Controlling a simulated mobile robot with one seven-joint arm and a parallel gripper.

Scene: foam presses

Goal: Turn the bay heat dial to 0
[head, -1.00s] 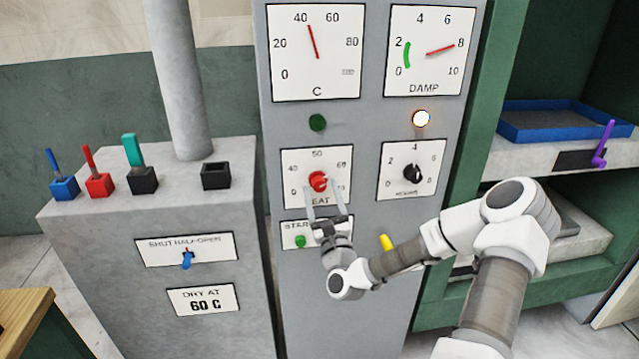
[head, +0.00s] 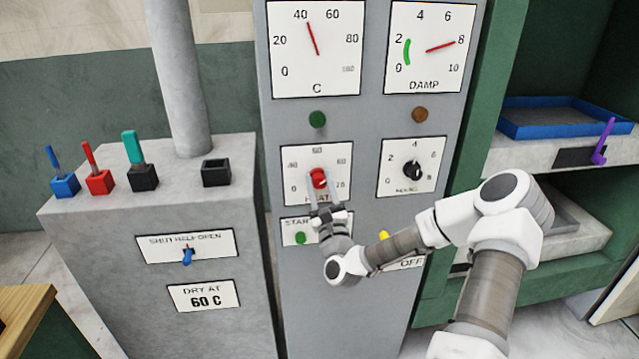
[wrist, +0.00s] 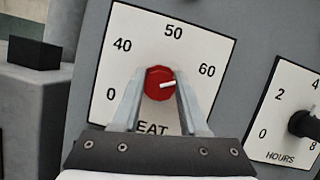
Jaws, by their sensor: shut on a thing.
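The heat dial (head: 318,178) is a red round knob on a white plate marked 0, 40, 50, 60 and 70, on the grey panel. It also shows in the wrist view (wrist: 157,80), where its white pointer mark points right, about toward 60. The 0 (wrist: 110,93) is at the plate's lower left. My gripper (head: 319,182) has come from below, its fingers on either side of the knob and shut on it. In the wrist view my gripper (wrist: 160,88) covers part of the plate's lower edge and the 70.
The hours dial (head: 412,171), black, is to the right. A green start button (head: 300,238) and a yellow control (head: 384,236) sit below, near my arm. Gauges C (head: 316,50) and DAMP (head: 424,48) are above. A grey cabinet (head: 150,215) with levers stands at left.

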